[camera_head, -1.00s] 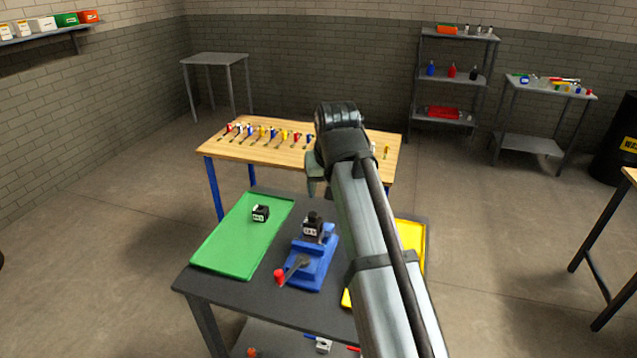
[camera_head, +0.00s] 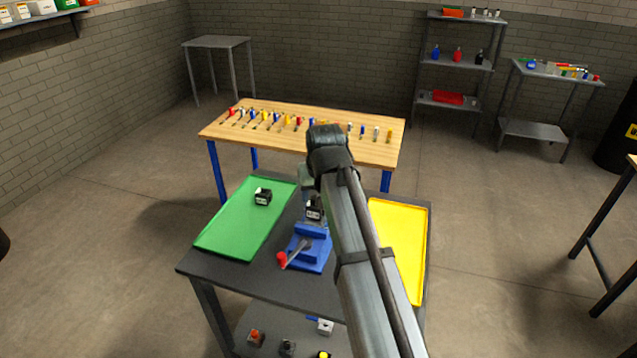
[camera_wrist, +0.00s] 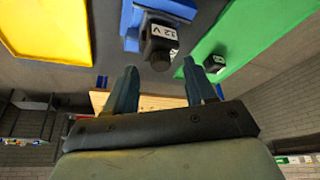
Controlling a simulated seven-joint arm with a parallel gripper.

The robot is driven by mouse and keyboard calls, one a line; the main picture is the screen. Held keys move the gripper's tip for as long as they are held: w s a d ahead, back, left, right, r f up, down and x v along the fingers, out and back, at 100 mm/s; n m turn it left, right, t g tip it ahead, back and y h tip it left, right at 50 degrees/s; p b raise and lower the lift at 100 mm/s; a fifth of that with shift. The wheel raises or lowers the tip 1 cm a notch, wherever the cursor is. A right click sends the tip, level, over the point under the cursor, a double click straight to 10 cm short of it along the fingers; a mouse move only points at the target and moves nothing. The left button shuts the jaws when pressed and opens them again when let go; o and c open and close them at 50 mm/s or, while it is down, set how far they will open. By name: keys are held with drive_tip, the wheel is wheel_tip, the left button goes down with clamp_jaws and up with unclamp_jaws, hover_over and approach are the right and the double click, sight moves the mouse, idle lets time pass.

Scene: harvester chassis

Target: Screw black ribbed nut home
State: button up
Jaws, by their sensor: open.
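A black block with a white "12 V" label (camera_wrist: 162,38) is held in the blue vise (camera_wrist: 130,14); in the head view the vise (camera_head: 312,250) stands on the dark table, with the block (camera_head: 313,209) partly behind my arm. A dark round part, apparently the black ribbed nut (camera_wrist: 160,62), is at the block's end facing my gripper; its ribs and seating are too small to tell. My gripper (camera_wrist: 160,67) is open, its two fingers apart and pointing toward the block, with nothing visibly held. The nut appears between the fingertips in the picture, seemingly beyond them.
A second black block (camera_head: 263,196) sits on the green tray (camera_head: 228,232) left of the vise. The yellow tray (camera_head: 411,260) on the right looks empty. The vise's red-tipped handle (camera_head: 282,259) sticks out front left. A wooden bench (camera_head: 240,138) with several tools stands behind.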

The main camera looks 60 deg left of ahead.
sight(315, 196)
drive_tip(key=shift+x, duration=1.15)
drive_tip(key=shift+c, duration=0.5)
drive_tip(key=c, duration=0.9)
drive_tip(key=o, duration=0.7)
drive_tip(key=shift+w+a, duration=0.2)
drive_tip(key=shift+a, duration=0.5)
drive_tip(key=shift+c, duration=0.3)
clamp_jaws()
